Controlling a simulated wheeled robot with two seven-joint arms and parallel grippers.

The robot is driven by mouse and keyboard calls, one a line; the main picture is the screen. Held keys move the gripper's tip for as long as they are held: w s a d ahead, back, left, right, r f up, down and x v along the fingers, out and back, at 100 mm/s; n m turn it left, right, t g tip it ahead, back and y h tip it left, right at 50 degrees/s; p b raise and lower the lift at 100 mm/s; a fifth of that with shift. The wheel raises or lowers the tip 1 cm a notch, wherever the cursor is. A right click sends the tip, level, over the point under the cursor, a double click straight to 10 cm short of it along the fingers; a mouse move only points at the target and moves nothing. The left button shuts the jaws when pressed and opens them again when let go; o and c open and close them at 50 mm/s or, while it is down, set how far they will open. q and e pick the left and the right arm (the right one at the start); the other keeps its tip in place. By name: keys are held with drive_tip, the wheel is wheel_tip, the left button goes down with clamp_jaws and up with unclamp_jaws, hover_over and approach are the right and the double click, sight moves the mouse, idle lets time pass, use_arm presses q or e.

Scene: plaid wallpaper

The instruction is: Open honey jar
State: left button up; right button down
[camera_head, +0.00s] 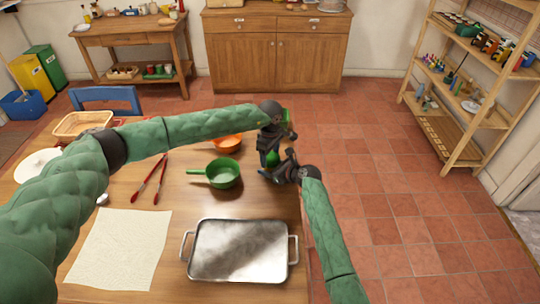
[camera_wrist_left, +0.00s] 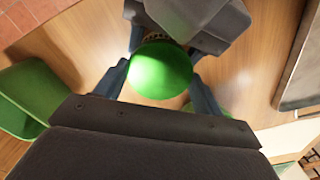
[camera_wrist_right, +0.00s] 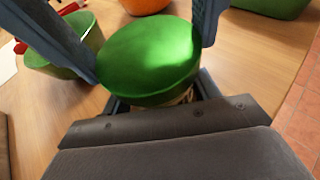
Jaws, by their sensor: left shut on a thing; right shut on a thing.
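The honey jar stands near the table's right edge, mostly hidden by both grippers. My right gripper (camera_head: 272,171) is lower, shut around the jar's body (camera_wrist_right: 185,98), of which only a small patterned strip shows below the lid. The lid is over the jar; I cannot tell whether a gap lies between them.
A green pot (camera_head: 223,173) and an orange bowl (camera_head: 228,143) stand left of the grippers. Red tongs (camera_head: 150,180), a pale sheet (camera_head: 117,248) and a metal tray (camera_head: 238,250) lie on the table. A green container (camera_wrist_right: 270,5) is beyond the jar. Open floor lies to the right.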

use_arm(q)
drive_tip(key=n, duration=0.4)
drive_tip(key=o, duration=1.1)
drive_tip(key=shift+r, duration=2.35)
drive_tip(key=shift+c, duration=0.3)
drive_tip(key=shift+t, duration=0.3)
drive_tip(key=r, duration=0.1)
drive_tip(key=w+r, duration=0.1)
drive_tip(key=r, duration=0.2)
drive_tip(key=shift+w+a, duration=0.3)
drive_tip(key=shift+a, duration=0.05)
drive_tip(key=m, duration=0.1)
drive_tip(key=s+m, duration=0.1)
drive_tip(key=m, duration=0.1)
drive_tip(key=shift+s+d+f, duration=0.15)
drive_tip(key=shift+d+f, duration=0.05)
drive_tip(key=shift+f, duration=0.15)
drive_tip(key=m, duration=0.3)
drive_tip(key=shift+s+d, duration=0.15)
drive_tip(key=shift+s, duration=0.05)
